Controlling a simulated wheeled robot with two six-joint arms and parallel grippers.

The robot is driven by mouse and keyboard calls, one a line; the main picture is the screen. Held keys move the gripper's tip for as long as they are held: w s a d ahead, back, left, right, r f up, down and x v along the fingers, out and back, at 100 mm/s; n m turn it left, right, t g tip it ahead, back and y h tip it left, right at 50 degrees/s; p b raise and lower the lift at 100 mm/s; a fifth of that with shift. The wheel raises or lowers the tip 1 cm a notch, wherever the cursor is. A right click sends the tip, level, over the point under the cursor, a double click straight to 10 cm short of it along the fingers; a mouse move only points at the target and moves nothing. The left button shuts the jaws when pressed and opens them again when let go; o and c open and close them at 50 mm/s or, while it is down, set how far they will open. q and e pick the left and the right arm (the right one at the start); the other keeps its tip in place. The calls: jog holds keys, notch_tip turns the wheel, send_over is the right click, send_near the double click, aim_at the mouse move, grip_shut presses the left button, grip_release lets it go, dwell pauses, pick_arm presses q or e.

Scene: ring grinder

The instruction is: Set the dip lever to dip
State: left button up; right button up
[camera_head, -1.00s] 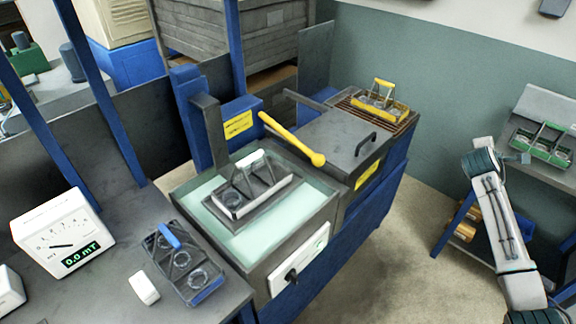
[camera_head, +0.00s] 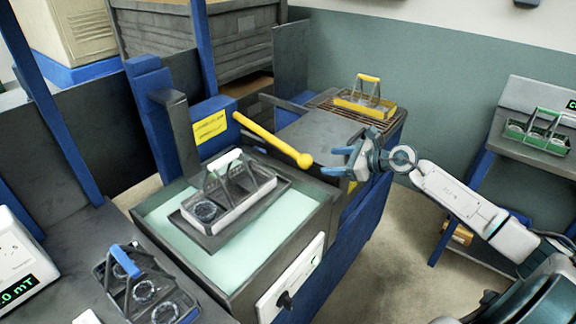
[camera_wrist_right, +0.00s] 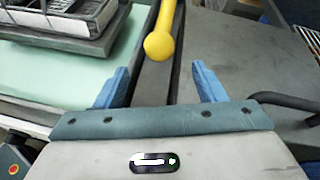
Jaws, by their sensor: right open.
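The yellow dip lever (camera_head: 270,139) reaches out from the blue post beside the tank and ends in a round knob. It also shows in the right wrist view (camera_wrist_right: 162,38), where the knob lies ahead of and between my fingertips. My right gripper (camera_head: 342,160) is open and empty, a little to the right of the knob, apart from it. Its two blue fingers also show in the right wrist view (camera_wrist_right: 158,80). The tank (camera_head: 160,207) holds pale green liquid. A grey tray with a white-handled carrier (camera_head: 232,200) is at the tank. My left gripper is not seen.
A dark-lidded box (camera_head: 308,138) adjoins the tank behind my right gripper. A yellow carrier (camera_head: 366,103) sits on a grate beyond. A blue-handled carrier (camera_head: 142,287) stands front left. A green carrier (camera_head: 537,131) sits on the right bench. Open floor lies between.

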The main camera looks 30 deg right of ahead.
aim_at(304, 161)
jog(key=p+x, duration=0.3)
jog(key=x, duration=0.6)
jog(key=shift+r, duration=0.1)
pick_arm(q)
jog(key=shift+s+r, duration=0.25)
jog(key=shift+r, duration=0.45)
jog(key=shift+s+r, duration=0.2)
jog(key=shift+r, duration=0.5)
pick_arm(e)
jog(key=shift+x, duration=0.8)
